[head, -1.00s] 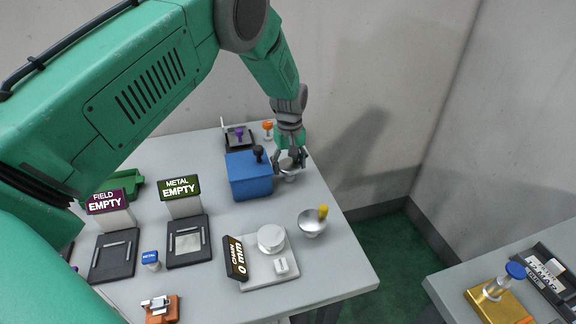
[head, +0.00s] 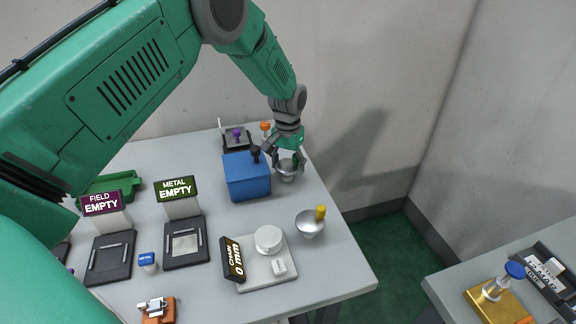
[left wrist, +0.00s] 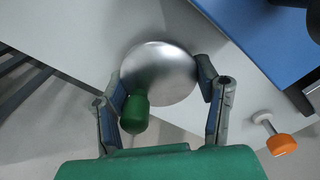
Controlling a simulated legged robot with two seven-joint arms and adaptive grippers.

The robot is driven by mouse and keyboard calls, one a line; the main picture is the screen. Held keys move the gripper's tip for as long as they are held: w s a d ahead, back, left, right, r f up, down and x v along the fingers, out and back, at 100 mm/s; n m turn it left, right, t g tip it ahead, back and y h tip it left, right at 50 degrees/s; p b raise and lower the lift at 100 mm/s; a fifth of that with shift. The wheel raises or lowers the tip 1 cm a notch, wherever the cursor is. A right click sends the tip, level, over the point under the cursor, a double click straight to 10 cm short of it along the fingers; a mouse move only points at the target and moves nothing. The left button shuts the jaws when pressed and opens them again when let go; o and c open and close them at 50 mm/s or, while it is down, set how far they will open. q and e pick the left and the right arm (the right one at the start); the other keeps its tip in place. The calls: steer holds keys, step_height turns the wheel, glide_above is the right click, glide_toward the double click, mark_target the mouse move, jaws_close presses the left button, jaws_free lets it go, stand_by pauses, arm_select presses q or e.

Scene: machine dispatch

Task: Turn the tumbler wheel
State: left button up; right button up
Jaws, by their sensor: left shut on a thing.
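A silver round bowl-shaped wheel (head: 288,174) stands at the far right of the table, beside the blue box. I take it for the tumbler wheel. In the left wrist view the wheel (left wrist: 168,62) fills the space between the fingers and carries a green knob (left wrist: 135,113) on its near side. My left gripper (head: 289,160) comes down on it from above. Its fingers (left wrist: 160,78) lie at both sides of the rim, shut on the wheel. The fingers partly cover the wheel in the head view. My right gripper is not in view.
The blue box (head: 246,178) with a black knob stands close left of the wheel. A second silver bowl (head: 308,226) with a yellow knob stands nearer. An orange-topped peg (head: 265,127) is behind. A scale-like device (head: 262,270) reads 0 mm. Another table (head: 455,290) is at right.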

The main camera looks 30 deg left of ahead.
mark_target(287, 165)
arm_select(q)
steer(key=shift+s+m, duration=0.15)
steer(key=shift+m, duration=0.25)
steer(key=o, duration=1.2)
steer(key=shift+s, duration=0.15)
steer(key=shift+r, duration=0.1)
step_height(287, 165, up, 12)
